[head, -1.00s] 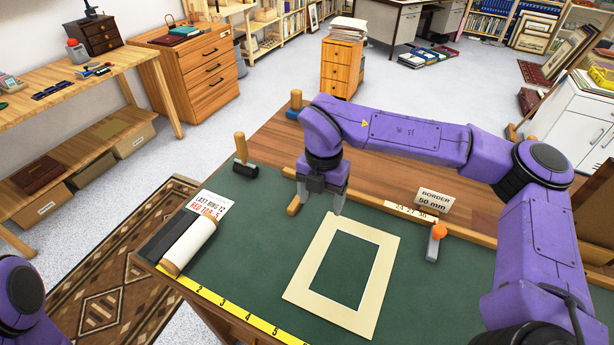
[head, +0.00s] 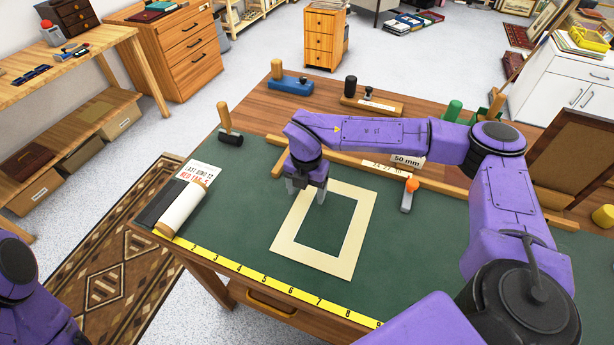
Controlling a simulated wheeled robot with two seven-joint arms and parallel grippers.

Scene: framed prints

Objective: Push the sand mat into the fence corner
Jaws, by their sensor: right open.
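The sand mat (head: 354,250) is a flat cream frame with a rectangular window, lying slightly turned on the green bench top. The long wooden fence (head: 450,187) runs behind it. A short wooden fence piece (head: 278,165) lies to its left, and my right arm partly hides where the two meet. My right gripper (head: 306,195) points down, open and empty, at the mat's far left corner. One finger overlaps the mat's left strip in the picture; I cannot tell whether it touches. Green surface shows between mat and fence. My left arm (head: 22,285) shows at bottom left, its gripper out of view.
A mallet (head: 229,132) stands left of the fence. A paper roll (head: 182,208) and a printed card (head: 198,174) lie at the left edge. An orange-knobbed tool (head: 409,195) and a "50 mm" sign (head: 407,161) are by the fence. A yellow ruler (head: 264,284) lines the front edge.

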